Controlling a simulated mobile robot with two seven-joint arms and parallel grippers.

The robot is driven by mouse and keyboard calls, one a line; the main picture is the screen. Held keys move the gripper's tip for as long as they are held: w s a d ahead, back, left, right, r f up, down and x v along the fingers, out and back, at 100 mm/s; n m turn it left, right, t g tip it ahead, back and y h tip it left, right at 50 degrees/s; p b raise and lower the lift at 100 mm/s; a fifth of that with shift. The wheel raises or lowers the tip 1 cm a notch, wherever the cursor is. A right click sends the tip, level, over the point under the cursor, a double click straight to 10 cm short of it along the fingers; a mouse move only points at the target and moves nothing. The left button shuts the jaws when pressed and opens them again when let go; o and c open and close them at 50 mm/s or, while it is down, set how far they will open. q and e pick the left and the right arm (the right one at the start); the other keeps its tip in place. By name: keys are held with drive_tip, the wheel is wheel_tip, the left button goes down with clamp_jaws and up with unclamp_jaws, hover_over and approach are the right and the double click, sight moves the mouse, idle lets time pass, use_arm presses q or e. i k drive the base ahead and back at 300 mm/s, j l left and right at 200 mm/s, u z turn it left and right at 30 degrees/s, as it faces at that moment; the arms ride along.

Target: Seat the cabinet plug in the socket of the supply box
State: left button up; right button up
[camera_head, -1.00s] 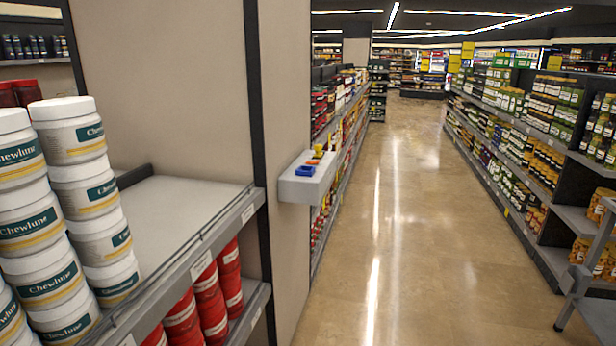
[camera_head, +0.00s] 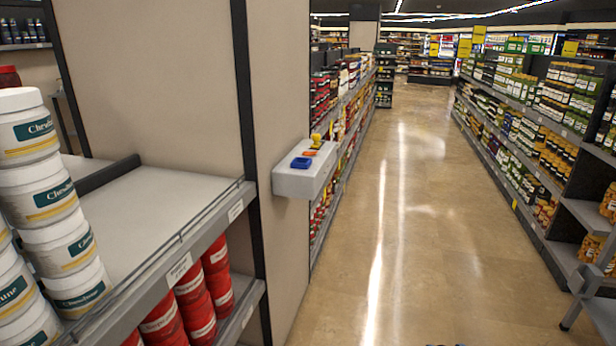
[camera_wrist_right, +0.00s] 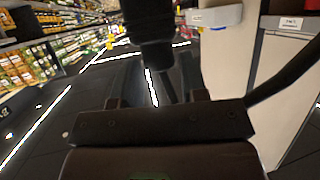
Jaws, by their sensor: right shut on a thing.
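My right gripper (camera_wrist_right: 158,75) is in the right wrist view and shut on a dark thing. A black cylindrical body (camera_wrist_right: 150,28), which looks like the cabinet plug, stands between the fingers. A black cable (camera_wrist_right: 290,68) runs off to the right. The dark parts blend, so the exact grip is unclear. A pale grey box (camera_head: 300,178), perhaps the supply box, juts from the end panel in the head view, with a blue piece (camera_head: 301,163) on top. It also shows in the right wrist view (camera_wrist_right: 215,16), apart from the gripper. I make out no socket. My left gripper is not in view.
A shelf (camera_head: 150,205) with white jars (camera_head: 45,200) and red cans (camera_head: 190,285) is at the left. Shelving (camera_head: 530,120) lines the aisle's right, with a grey frame (camera_head: 590,285) at lower right. The aisle floor (camera_head: 400,220) between is clear.

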sight(302, 167)
drive_tip(key=i+l+u, duration=0.15)
drive_tip(key=i+l, duration=1.1)
drive_tip(key=i, duration=0.15)
drive_tip(key=u, duration=1.6)
